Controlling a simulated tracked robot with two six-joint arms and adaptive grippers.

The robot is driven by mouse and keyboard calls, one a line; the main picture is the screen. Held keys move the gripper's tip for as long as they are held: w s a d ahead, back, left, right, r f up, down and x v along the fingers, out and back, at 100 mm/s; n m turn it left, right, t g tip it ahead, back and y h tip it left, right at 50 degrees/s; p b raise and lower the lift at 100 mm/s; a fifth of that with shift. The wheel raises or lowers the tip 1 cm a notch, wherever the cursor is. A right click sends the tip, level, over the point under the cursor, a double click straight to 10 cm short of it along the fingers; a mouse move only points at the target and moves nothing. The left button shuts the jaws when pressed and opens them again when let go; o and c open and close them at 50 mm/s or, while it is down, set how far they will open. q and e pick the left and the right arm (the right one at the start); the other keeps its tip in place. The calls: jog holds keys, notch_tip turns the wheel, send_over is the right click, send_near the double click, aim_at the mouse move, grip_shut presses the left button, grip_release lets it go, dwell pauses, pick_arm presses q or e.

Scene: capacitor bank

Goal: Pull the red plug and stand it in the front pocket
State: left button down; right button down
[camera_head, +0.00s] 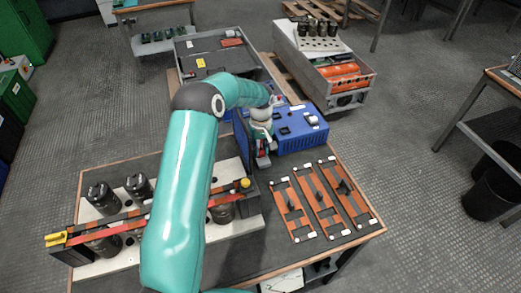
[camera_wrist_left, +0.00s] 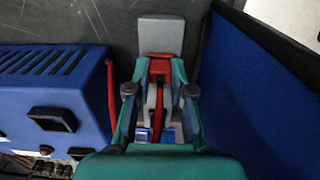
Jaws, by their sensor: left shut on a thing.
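My left gripper (camera_head: 262,158) is low at the left side of the blue box (camera_head: 300,130), between it and an upright blue panel (camera_head: 240,138). In the left wrist view, the gripper (camera_wrist_left: 159,75) is shut on the red plug (camera_wrist_left: 159,66), which sits between its fingertips. A red cable (camera_wrist_left: 110,95) runs down the side of the blue box (camera_wrist_left: 50,95). A flat light grey piece (camera_wrist_left: 160,35) lies just beyond the plug. I cannot tell whether it is the front pocket, or whether the plug touches it. My right gripper is not in view.
Several orange-and-black strips (camera_head: 320,200) lie on the table's right side. Dark capacitors (camera_head: 104,198) and a long red bar (camera_head: 120,226) stand at left, partly behind my arm. The panel (camera_wrist_left: 255,90) stands close on the gripper's right in the wrist view.

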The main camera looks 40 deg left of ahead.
aim_at(261, 146)
pick_arm(q)
jog(key=shift+r, duration=0.2)
jog(key=shift+r+p, duration=1.6)
jog(key=shift+r, duration=1.25)
jog(key=shift+r, duration=0.1)
jog(key=shift+r+p, duration=0.65)
jog(key=shift+r, duration=0.45)
jog(key=shift+w+d+p, duration=0.4)
jog(key=shift+w+p, duration=0.4)
jog(key=shift+w, duration=0.8)
jog(key=shift+w+d+p, duration=0.35)
jog(key=shift+w+p, duration=0.4)
jog(key=shift+w, duration=0.9)
jog(key=shift+w+d+p, duration=0.4)
jog(key=shift+w+p, duration=0.4)
jog(key=shift+w, duration=0.8)
